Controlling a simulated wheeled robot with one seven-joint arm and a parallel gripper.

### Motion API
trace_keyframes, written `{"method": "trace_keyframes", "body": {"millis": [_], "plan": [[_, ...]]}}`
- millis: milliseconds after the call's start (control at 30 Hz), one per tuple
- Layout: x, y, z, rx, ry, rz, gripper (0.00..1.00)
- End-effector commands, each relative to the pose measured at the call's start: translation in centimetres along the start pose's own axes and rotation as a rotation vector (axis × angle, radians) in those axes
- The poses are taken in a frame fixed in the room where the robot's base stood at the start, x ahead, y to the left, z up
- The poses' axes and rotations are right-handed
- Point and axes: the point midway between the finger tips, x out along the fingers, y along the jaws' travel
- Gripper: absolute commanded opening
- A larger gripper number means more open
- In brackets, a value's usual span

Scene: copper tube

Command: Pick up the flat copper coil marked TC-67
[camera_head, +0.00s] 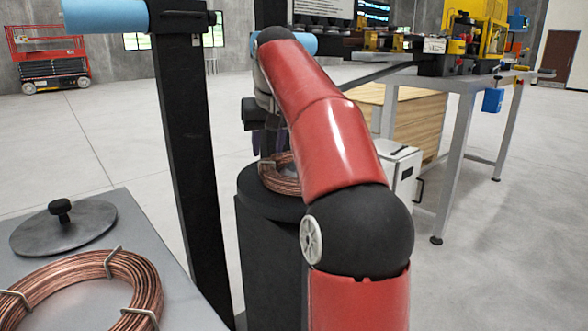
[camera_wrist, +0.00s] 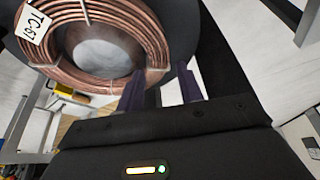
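The flat copper coil with the white TC-67 tag (camera_wrist: 34,24) fills the upper left of the wrist view (camera_wrist: 95,80). In the head view a copper coil (camera_head: 279,180) lies on top of a black round stand (camera_head: 262,200), partly hidden behind my red arm. My gripper (camera_wrist: 162,90) is open, its two dark purple fingers apart. The left finger overlaps the coil's edge in the picture, and part of the coil shows between the fingers. I cannot tell whether they touch it. In the head view the gripper (camera_head: 268,143) is mostly hidden, just above the coil.
Another copper coil (camera_head: 140,280) lies on a grey table (camera_head: 188,300) at the lower left, near a grey disc with a black knob (camera_head: 62,225). A dark post (camera_head: 190,150) stands left of the stand. A white box (camera_head: 402,170) and a workbench (camera_head: 462,110) are to the right.

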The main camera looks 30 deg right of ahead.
Motion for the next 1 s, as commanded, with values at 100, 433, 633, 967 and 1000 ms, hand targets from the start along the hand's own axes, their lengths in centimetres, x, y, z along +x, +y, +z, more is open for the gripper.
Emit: {"method": "trace_keyframes", "body": {"millis": [100, 433, 633, 967, 1000], "plan": [[1.6, 0.0, 0.3, 0.0, -0.002, 0.0, 0.37], [6.0, 0.1, 1.0, -0.001, -0.002, 0.001, 0.37], [6.3, 0.1, 0.9, -0.001, 0.001, 0.001, 0.37], [6.3, 0.1, 0.9, -0.001, 0.0, 0.001, 0.06], [6.3, 0.1, 0.9, -0.001, 0.0, 0.001, 0.01]]}}
